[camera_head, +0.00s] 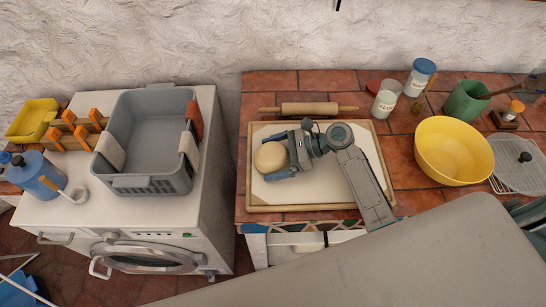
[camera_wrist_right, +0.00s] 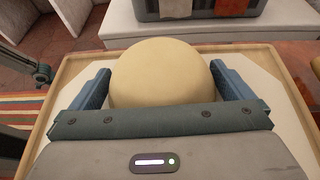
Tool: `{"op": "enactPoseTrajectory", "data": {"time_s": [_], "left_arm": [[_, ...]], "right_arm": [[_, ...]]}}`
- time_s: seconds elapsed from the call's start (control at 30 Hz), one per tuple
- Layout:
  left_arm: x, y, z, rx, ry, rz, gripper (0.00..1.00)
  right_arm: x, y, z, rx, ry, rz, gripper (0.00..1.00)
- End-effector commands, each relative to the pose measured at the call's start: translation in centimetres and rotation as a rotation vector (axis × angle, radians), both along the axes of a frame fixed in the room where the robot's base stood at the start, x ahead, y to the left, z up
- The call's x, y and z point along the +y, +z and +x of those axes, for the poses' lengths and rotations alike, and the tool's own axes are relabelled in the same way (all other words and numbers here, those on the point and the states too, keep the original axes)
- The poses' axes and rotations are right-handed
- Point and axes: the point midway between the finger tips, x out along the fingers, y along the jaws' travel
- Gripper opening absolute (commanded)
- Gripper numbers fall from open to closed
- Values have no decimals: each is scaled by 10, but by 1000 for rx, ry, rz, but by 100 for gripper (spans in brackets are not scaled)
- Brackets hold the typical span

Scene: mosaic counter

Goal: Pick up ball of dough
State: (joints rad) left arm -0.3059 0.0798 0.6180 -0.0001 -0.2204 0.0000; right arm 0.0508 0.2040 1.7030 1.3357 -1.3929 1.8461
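The ball of dough (camera_head: 270,157) is pale and round. It rests on a white board with a wooden rim (camera_head: 252,185) on the tiled counter. My right gripper (camera_head: 278,156) reaches in from the right, low over the board, with one blue finger on each side of the dough. In the right wrist view the dough (camera_wrist_right: 160,75) fills most of the space between the two fingers (camera_wrist_right: 160,88). The fingers stand apart; I see no clear squeeze, and the contact is hard to judge. My left gripper is not in view.
A rolling pin (camera_head: 309,109) lies behind the board. A yellow bowl (camera_head: 455,150), a green pot (camera_head: 464,103) and jars (camera_head: 386,98) stand to the right. Left, across a gap, a grey basin (camera_head: 150,183) sits on a white washing machine (camera_head: 75,213).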

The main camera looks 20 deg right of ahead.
Motion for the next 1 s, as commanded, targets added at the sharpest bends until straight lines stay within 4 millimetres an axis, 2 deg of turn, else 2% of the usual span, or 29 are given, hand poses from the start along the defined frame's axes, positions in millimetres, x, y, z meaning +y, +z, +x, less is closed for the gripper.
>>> {"op": "enactPoseTrajectory", "data": {"time_s": [0.03, 0.2, 0.23, 0.57, 0.77, 0.87, 1.0], "left_arm": [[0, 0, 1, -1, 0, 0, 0], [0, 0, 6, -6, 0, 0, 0], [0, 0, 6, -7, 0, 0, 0], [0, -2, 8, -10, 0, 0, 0], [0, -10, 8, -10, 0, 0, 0], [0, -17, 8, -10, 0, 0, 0], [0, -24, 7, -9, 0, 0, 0]], "right_arm": [[0, 0, 0, 0, 0, 0, 92], [0, 0, 0, 0, 0, 0, 59], [0, 1, 0, -2, -1, 1, 55], [0, 4, 1, -2, 0, 0, 55], [-1, 20, 1, -6, 0, -1, 55], [0, 35, 1, -8, 1, -1, 55], [-6, 34, -30, -1, 2, -3, 55]]}}
